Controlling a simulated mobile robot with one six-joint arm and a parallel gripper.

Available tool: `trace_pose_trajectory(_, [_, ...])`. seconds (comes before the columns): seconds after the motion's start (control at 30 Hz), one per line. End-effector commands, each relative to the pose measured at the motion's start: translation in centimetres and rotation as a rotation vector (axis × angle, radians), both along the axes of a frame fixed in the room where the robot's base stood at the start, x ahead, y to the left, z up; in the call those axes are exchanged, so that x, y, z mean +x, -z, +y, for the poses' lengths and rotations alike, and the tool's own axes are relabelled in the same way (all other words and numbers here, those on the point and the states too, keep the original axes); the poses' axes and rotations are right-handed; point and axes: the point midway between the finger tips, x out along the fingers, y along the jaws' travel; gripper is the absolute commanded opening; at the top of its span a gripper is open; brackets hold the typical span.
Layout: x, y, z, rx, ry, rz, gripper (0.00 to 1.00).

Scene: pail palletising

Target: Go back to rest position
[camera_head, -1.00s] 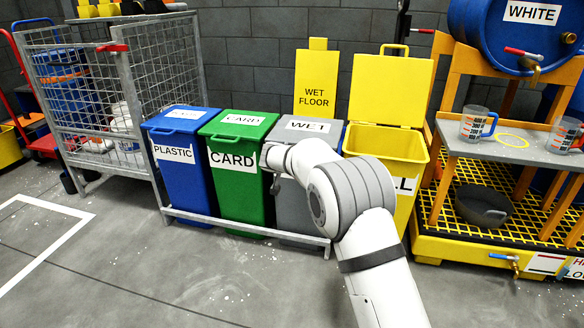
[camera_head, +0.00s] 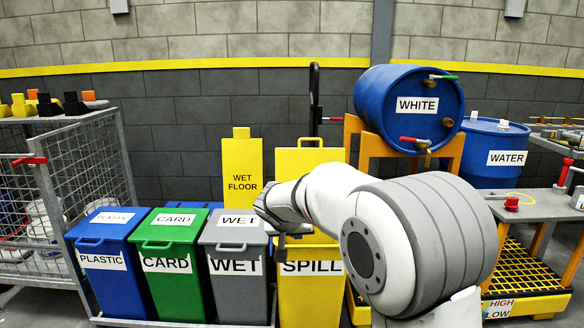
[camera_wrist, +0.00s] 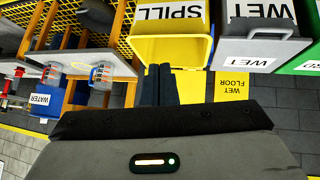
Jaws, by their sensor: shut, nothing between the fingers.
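My gripper shows in the wrist view (camera_wrist: 160,84) as two dark fingers close together, with nothing between them. In the head view my white and grey arm reaches in from the lower right and bends left. Its end is in front of the grey WET bin (camera_head: 235,245) and the yellow SPILL bin (camera_head: 310,295). In the wrist view, which is upside down, the fingers point toward the open SPILL bin (camera_wrist: 170,48) and overlap its edge. Whether they touch it I cannot tell. The arm hides part of the SPILL bin in the head view.
Blue PLASTIC (camera_head: 110,262) and green CARD (camera_head: 170,265) bins stand left of the WET bin, beside a wire cage (camera_head: 85,160). A yellow WET FLOOR sign (camera_head: 242,172) stands behind. A blue WHITE barrel (camera_head: 385,100), a blue WATER barrel (camera_head: 490,150) and a grey shelf (camera_head: 540,207) are at right.

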Motion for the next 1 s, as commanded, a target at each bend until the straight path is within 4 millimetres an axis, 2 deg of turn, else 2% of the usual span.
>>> trace_pose_trajectory(0.03, [-1.4,-2.8,-1.6,-0.002,0.012,0.022,0.00])
trace_pose_trajectory(0.1, [-3.3,-4.6,-3.4,-0.004,0.018,0.056,0.00])
trace_pose_trajectory(0.3, [-9.1,-9.3,-7.7,0.000,0.026,0.155,0.00])
trace_pose_trajectory(0.5, [-15.3,-13.4,-11.0,0.022,0.020,0.250,0.00])
trace_pose_trajectory(0.7, [-21.7,-17.0,-13.1,0.062,0.000,0.334,0.00])
trace_pose_trajectory(1.0, [-30.7,-21.0,-14.3,0.146,-0.057,0.431,0.00])
